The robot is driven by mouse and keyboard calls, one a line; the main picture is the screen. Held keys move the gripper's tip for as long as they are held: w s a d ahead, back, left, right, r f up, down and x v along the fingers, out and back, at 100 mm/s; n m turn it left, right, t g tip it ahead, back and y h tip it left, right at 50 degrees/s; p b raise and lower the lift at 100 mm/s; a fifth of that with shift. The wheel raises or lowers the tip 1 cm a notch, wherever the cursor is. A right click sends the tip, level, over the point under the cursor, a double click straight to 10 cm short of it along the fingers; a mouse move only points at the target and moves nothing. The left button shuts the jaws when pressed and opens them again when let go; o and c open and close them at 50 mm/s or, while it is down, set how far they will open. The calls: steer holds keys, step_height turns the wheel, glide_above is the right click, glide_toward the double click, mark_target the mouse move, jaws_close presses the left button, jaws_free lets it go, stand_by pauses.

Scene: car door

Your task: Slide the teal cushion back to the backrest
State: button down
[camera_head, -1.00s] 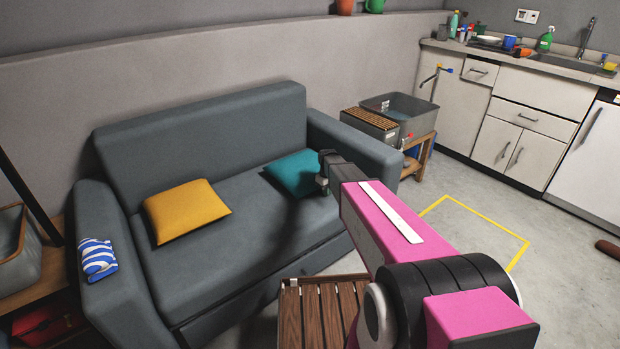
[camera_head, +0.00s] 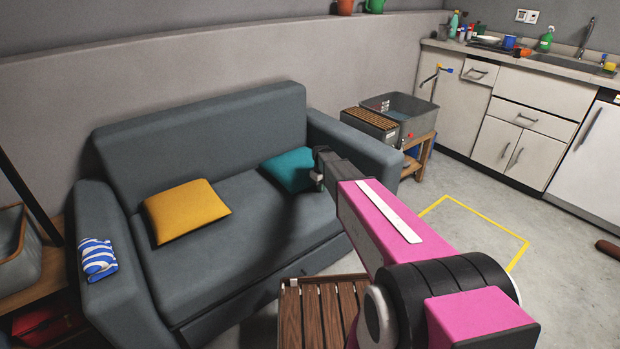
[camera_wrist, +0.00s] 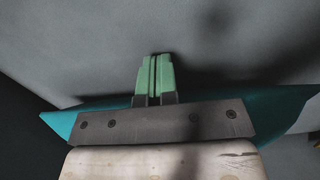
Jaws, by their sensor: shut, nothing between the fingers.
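The teal cushion (camera_head: 288,169) lies on the right part of the grey sofa's seat, near the right armrest and close to the backrest (camera_head: 205,138). My gripper (camera_head: 319,168) is at the cushion's front right side and hides part of it. In the wrist view, my gripper's green fingers (camera_wrist: 155,78) are together with nothing between them. The teal cushion (camera_wrist: 288,105) shows behind the gripper body there, sticking out on both sides. I cannot tell whether the gripper touches the cushion.
A yellow cushion (camera_head: 187,211) lies on the left of the seat. The right armrest (camera_head: 352,150) is close to my arm. A slatted wooden table (camera_head: 318,312) stands in front of the sofa. A blue-striped cloth item (camera_head: 97,259) lies on the left armrest.

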steer(key=shift+w, duration=0.1)
steer(key=shift+w+a, duration=0.6)
steer(key=shift+w, duration=0.2)
steer(key=shift+w+a, duration=0.55)
steer(key=shift+w, duration=0.25)
steer(key=shift+w+a, duration=0.3)
steer(key=shift+w, duration=0.25)
steer(key=shift+s+d, duration=0.45)
steer(key=shift+s, duration=0.25)
steer(key=shift+s+d, duration=0.4)
steer(key=shift+s, duration=0.25)
steer(key=shift+r, duration=5.05)
steer(key=s+d+m, duration=0.2)
steer(key=s, duration=0.9)
steer(key=s+d+m, duration=0.2)
steer(key=s+d, duration=0.1)
steer(key=s, duration=0.8)
steer(key=s+d+m, duration=0.2)
steer(key=s, duration=0.9)
steer(key=shift+d+m, duration=0.4)
